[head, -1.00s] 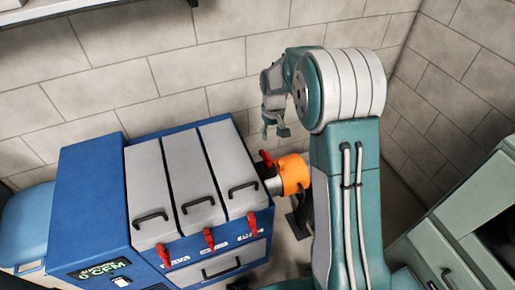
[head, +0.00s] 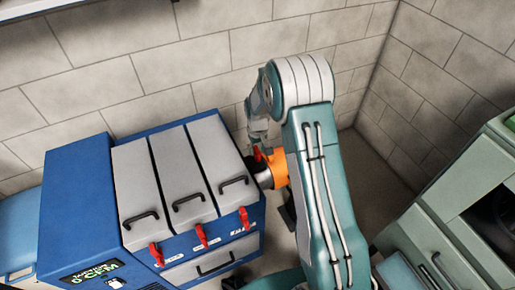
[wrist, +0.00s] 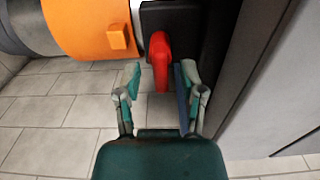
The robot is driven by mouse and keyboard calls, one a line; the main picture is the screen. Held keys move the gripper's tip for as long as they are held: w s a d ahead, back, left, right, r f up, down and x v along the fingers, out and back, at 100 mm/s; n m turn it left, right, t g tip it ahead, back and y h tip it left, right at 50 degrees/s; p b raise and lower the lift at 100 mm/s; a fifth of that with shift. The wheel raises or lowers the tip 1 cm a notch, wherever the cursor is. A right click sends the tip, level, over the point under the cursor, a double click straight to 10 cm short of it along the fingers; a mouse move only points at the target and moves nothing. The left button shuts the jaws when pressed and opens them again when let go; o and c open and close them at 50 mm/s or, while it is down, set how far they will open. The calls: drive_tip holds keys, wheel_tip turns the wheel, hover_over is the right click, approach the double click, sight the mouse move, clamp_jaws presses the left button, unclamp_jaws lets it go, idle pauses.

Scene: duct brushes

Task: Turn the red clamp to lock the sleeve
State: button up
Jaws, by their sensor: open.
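The red clamp (wrist: 160,58) stands between the fingers of my open gripper (wrist: 160,78) in the wrist view, a little beyond the tips, and I cannot tell whether they touch it. In the head view the red clamp (head: 258,154) shows small beside my gripper (head: 264,144), partly hidden by my arm. The orange sleeve (wrist: 85,28) lies left of the clamp in the wrist view, with a small orange block on it. In the head view the orange sleeve (head: 279,166) sits at the right side of the blue machine, partly behind my arm.
The blue machine (head: 75,190) has grey lids with black handles and several red latches (head: 201,235) along its front. A green-grey cabinet (head: 430,245) stands at the right. A tiled wall is behind. Bare tiled floor (wrist: 45,110) shows below the sleeve.

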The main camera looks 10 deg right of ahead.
clamp_jaws()
drive_tip(key=shift+m, duration=0.3)
drive_tip(key=m, duration=0.3)
drive_tip(key=shift+m, duration=0.4)
drive_tip(key=m, duration=0.4)
drive_tip(key=shift+s+d+f, duration=0.1)
drive_tip(key=shift+d, duration=0.05)
drive_tip(key=m, duration=0.9)
drive_tip(key=shift+s, duration=0.15)
drive_tip(key=shift+m, duration=0.4)
